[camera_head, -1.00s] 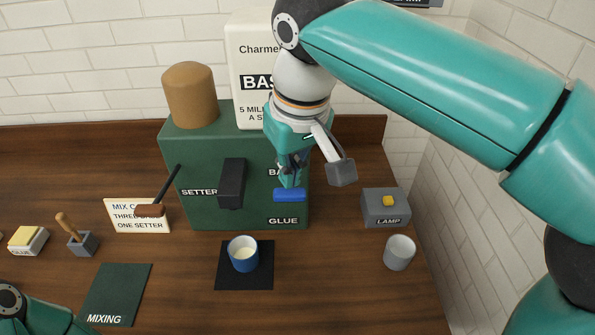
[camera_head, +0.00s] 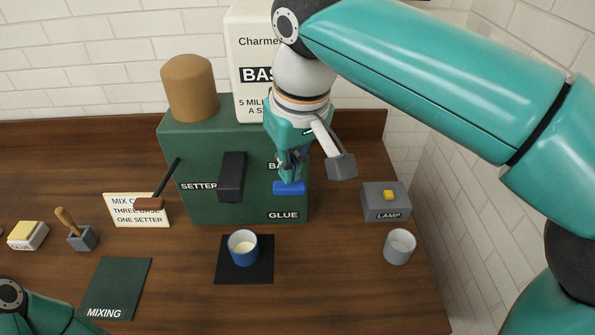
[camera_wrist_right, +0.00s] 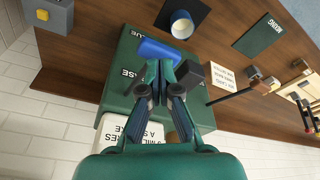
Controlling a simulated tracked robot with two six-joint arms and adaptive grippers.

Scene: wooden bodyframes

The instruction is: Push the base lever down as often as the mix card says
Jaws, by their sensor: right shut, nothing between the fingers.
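The green dispenser (camera_head: 192,142) stands at the back of the table, with a blue base lever (camera_head: 289,187) at its right and a black setter lever (camera_head: 231,177) at its middle. My right gripper (camera_head: 290,178) is shut and empty, its fingertips just above or against the blue lever; contact is unclear. The right wrist view shows the fingertips (camera_wrist_right: 160,64) beside the blue lever (camera_wrist_right: 158,50). The mix card (camera_head: 128,212) reads three base, one setter, partly covered by a brown-ended stick. A blue cup (camera_head: 243,248) with pale contents stands on a black mat (camera_head: 259,274). My left gripper is not visible.
A grey lamp box (camera_head: 386,202) with a yellow button and a grey cup (camera_head: 399,246) stand at the right. The front middle is clear.

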